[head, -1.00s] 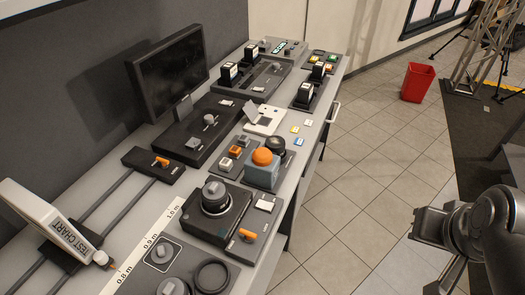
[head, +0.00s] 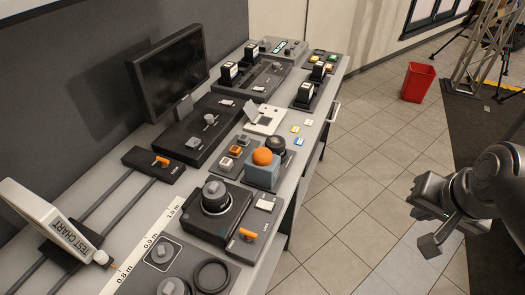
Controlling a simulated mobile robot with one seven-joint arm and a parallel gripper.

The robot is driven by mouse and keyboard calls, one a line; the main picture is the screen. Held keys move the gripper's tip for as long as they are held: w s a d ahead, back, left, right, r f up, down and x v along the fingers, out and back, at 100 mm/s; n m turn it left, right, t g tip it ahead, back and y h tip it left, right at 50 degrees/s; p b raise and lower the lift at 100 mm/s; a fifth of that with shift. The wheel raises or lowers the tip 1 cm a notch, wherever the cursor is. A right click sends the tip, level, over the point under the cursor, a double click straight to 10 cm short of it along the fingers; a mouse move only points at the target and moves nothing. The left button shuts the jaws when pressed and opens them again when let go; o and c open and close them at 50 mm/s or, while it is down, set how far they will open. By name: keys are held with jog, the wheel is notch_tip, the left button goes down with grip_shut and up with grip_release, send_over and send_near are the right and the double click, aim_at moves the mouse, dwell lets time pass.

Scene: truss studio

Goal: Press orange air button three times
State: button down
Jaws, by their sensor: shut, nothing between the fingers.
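A large orange dome button (head: 262,156) sits on a blue-grey box (head: 262,175) near the right edge of the desk. A smaller square orange button (head: 235,150) sits on a dark panel just left of it. No label on either can be read, so I cannot tell which one is the air button. My gripper (head: 430,246) is at the right of the head view, over the floor and well away from the desk. It is shut and empty.
A black round knob (head: 276,145) stands close behind the blue-grey box. In front is a dark box with a round dial (head: 215,196), beside an orange lever (head: 248,234). A monitor (head: 172,70) stands at the back left. Open floor lies between desk and arm.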

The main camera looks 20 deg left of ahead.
jog(key=w+a+f+m+g, duration=0.3)
jog(key=w+a+f+m, duration=0.15)
jog(key=w+a, duration=0.5)
notch_tip(320, 180, up, 6)
jog(key=m+t+h, duration=0.5)
jog(key=m+t, duration=0.2)
jog(key=m, duration=0.1)
send_over(259, 153)
jog(key=shift+n, duration=0.25)
jog(key=shift+f, duration=4.45)
jog(key=shift+f, duration=0.15)
jog(key=shift+f, duration=0.25)
